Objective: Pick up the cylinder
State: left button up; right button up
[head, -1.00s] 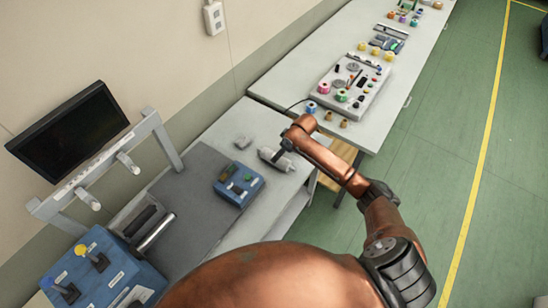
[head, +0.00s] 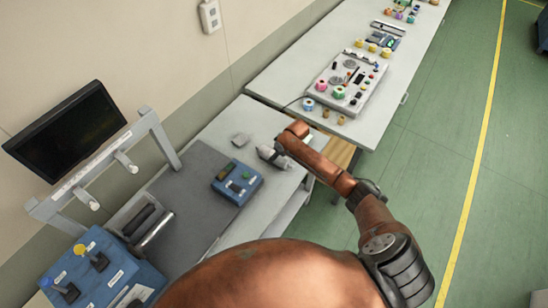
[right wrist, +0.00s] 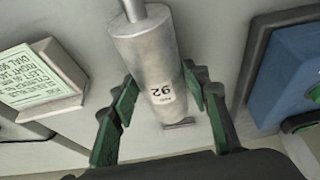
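The grey metal cylinder (right wrist: 148,62) lies on the table and carries a white label reading "92". In the head view the cylinder (head: 268,155) shows partly beside my right arm's end. My right gripper (right wrist: 160,105) is open, with its green-padded fingers on either side of the cylinder's near part and a gap visible at each side. In the head view the right gripper (head: 280,151) is mostly hidden by its own arm. My left gripper is not in view.
A small sign block (right wrist: 42,88) stands left of the cylinder in the wrist view. A blue control box (head: 237,183) sits close by on the grey table (head: 215,135). A white table (head: 290,75) with a parts panel (head: 345,82) lies beyond.

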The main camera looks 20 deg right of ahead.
grip_shut()
jog(key=shift+w, duration=0.1)
jog(key=shift+r, duration=0.15)
dwell(0.3)
